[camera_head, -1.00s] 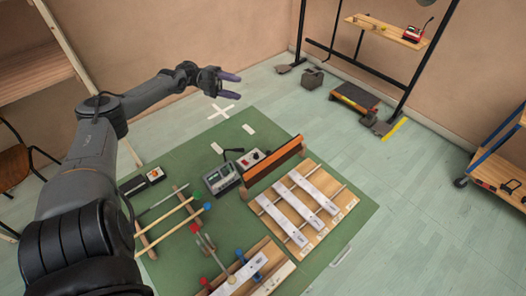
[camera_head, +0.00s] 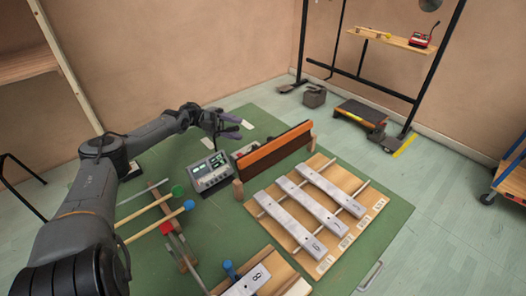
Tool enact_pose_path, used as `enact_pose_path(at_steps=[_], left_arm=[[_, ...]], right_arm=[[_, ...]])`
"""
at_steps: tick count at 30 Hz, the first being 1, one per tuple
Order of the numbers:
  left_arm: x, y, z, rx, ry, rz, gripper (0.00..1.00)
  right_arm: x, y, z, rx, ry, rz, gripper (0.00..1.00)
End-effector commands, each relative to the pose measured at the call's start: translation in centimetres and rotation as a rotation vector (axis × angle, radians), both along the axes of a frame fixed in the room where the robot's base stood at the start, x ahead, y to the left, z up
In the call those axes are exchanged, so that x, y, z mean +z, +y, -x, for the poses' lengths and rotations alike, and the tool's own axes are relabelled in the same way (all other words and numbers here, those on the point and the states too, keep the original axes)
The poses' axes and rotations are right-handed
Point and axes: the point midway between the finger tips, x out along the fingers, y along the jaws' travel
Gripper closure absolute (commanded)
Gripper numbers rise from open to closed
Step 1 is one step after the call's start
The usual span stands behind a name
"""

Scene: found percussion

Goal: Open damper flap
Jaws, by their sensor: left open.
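A long dark board with an orange top edge (camera_head: 275,151), which looks like the damper flap, stands upright between short wooden posts behind the metal bars. I cannot tell its hinge side. My left gripper (camera_head: 240,126) is open and empty, with its purple-grey fingers pointing right. In the picture it is just up and left of the flap's left end, with a visible gap. My right gripper is not in view.
Numbered metal bars (camera_head: 312,208) lie on a wooden frame in front of the flap. A grey meter box (camera_head: 211,172) stands left of the flap. Mallets with green and blue heads (camera_head: 188,205) lie at left. The green mat (camera_head: 375,222) is clear at right.

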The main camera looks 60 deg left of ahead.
Motion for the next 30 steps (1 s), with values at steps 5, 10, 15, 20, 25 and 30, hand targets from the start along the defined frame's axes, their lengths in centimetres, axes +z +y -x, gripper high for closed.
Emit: enact_pose_path(at_steps=[5, 10, 15, 20, 25, 30], left_arm=[[-0.7, -0.6, -0.4, -0.001, 0.0, 0.0, 0.48], [-0.5, -2.4, -1.5, -0.003, 0.0, 0.001, 0.48], [-0.6, -4.7, -3.1, -0.004, 0.0, 0.001, 0.48], [-0.7, -6.7, -4.5, -0.003, -0.001, 0.0, 0.48], [-0.6, -8.2, -5.5, -0.002, -0.001, 0.0, 0.48], [-0.5, -8.9, -6.0, -0.001, -0.001, 0.0, 0.48]], right_arm=[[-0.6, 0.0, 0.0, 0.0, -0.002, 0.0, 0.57], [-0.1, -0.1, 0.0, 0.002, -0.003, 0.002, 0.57], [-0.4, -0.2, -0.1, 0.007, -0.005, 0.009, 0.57], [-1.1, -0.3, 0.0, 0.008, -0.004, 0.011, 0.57], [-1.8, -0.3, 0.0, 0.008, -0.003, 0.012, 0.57], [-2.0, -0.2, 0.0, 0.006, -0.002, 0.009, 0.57]])
